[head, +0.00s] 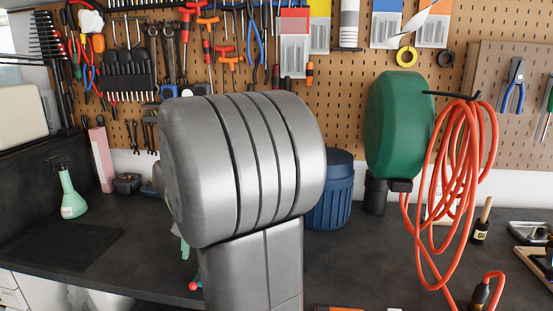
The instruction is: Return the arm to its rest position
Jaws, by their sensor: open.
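A large grey metallic part of my own arm (245,165) fills the middle of the head view. Its rounded, grooved joint sits above a straight grey link (255,268). My gripper does not show in this view. The arm hides part of the workbench and the pegboard behind it.
A dark workbench top (120,245) runs below a pegboard (345,110) hung with tools. A green spray bottle (72,195) stands at left. A blue container (333,190) stands right of my arm. A green reel (397,125) with an orange hose (462,150) hangs at right.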

